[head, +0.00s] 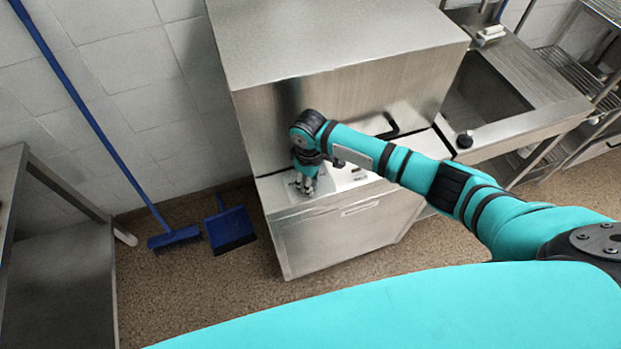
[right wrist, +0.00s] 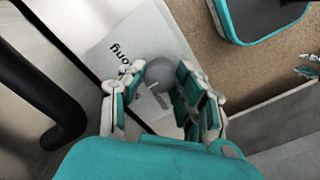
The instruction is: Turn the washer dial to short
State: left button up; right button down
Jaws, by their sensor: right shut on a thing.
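The washer (head: 345,235) is a boxy stainless steel machine in the middle of the head view. Its control panel is on the sloped front ledge. The dial (right wrist: 160,74) is a round grey knob on a pale label plate (right wrist: 112,55) in the right wrist view. The word "long" is printed beside it; another label is partly hidden between the fingers. My right gripper (head: 306,184) reaches down to the left end of the panel. In the wrist view my right gripper (right wrist: 153,98) has its fingers on both sides of the dial, shut on it.
A black handle (head: 390,126) sticks out of the washer, right of my wrist. A steel sink (head: 545,110) stands to the right. A blue broom (head: 174,238) and dustpan (head: 230,228) are on the floor at left, near a steel table (head: 60,240).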

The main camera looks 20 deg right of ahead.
jog(key=c, duration=0.9)
grip_release()
jog(key=shift+c, duration=0.2)
notch_tip(320, 180, up, 12)
jog(key=shift+a, duration=0.15)
